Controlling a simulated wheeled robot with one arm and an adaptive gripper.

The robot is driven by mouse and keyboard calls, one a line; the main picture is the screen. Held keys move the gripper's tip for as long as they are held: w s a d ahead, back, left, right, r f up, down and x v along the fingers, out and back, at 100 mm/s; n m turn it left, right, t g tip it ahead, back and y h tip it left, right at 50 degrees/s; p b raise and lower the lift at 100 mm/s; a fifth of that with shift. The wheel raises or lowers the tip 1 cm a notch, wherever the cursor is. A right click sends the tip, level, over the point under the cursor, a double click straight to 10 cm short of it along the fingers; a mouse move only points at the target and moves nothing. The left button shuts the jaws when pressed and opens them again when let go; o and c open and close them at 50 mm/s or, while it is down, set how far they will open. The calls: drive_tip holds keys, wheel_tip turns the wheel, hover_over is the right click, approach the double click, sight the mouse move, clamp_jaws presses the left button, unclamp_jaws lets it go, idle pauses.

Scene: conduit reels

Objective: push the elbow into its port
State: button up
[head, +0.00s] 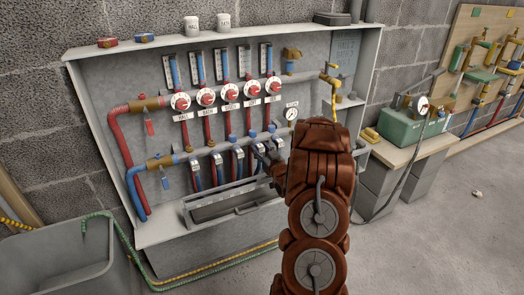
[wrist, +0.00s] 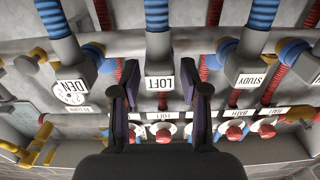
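In the wrist view the loft fitting (wrist: 158,50), a grey elbow-like piece with a blue ribbed conduit, stands at top centre with an upside-down LOFT tag (wrist: 161,83). My gripper (wrist: 161,88) is open, with one dark finger on each side of the LOFT tag and visible gaps to it. I cannot tell which piece is the task's elbow or how deep any fitting sits in its port. In the head view my gripper (head: 265,155) is at the right end of the lower manifold row, partly hidden by my arm.
Similar fittings tagged DEN (wrist: 70,60) and STUDY (wrist: 258,45) flank the loft one closely. Red valve knobs (head: 231,92) line the cabinet (head: 90,85) above the lower row. A grey trough (head: 215,207) lies below. A pressure gauge (head: 291,114) is close to my arm.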

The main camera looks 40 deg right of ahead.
drive_tip(key=shift+o, duration=0.7)
drive_tip(key=shift+s+a, duration=0.15)
drive_tip(key=shift+s, duration=0.55)
drive_tip(key=v, duration=1)
drive_tip(key=shift+s+a, duration=0.2)
drive_tip(key=shift+s, duration=0.05)
